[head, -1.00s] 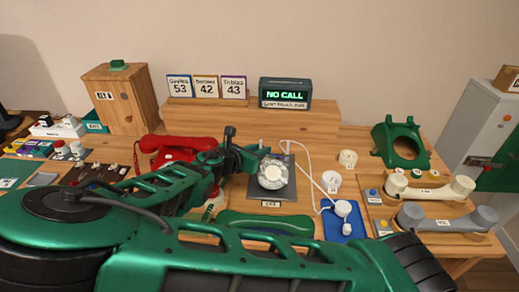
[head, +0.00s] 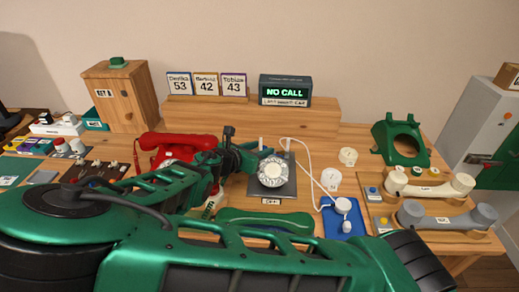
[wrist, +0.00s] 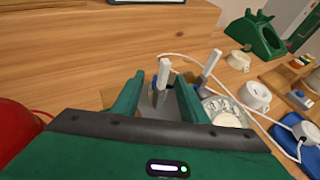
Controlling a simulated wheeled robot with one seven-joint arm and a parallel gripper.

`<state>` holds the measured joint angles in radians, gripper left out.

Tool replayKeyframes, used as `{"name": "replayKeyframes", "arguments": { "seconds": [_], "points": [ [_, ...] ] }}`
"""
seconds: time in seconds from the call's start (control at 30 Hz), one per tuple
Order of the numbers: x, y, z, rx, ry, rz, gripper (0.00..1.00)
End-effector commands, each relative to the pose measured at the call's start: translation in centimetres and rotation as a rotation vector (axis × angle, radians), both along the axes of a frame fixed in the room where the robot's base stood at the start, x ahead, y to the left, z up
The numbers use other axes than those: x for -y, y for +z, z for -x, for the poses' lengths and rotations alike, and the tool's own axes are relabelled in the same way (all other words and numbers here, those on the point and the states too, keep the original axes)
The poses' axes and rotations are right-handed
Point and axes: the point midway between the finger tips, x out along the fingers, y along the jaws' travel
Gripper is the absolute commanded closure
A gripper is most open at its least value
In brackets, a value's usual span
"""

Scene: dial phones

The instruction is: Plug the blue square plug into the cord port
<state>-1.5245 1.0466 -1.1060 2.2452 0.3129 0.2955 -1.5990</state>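My gripper (wrist: 160,90) is at the left edge of the dark phone base (head: 288,190), with its two green fingers apart. A pale upright post (wrist: 164,74) stands in the gap between the fingers, with clear space on both sides. A small blue piece (wrist: 155,82) shows beside that post; it may be the blue square plug, but its shape is mostly hidden. A white cord (head: 311,165) runs from behind the base to the blue tray (head: 332,228). The clear dial (head: 272,171) is on the base. I cannot make out the cord port.
A red phone (head: 178,143) stands left of my gripper and a green handset (head: 265,221) lies in front. White round parts (head: 331,179) are to the right, with a cream handset (head: 430,187) and a grey handset (head: 447,217).

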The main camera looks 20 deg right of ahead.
Motion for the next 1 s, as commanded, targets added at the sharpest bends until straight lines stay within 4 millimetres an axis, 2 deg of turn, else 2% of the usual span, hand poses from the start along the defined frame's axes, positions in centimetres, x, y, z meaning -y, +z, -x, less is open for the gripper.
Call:
{"name": "replayKeyframes", "arguments": {
  "seconds": [0.5,0.7,1.0],
  "points": [
    [-6.4,3.2,4.8,-0.001,0.004,-0.002,0.6],
    [-7.4,3.8,5.6,0.0,0.001,-0.001,0.6],
    [-7.5,3.8,5.7,-0.001,0.0,-0.001,0.6]
  ]
}}
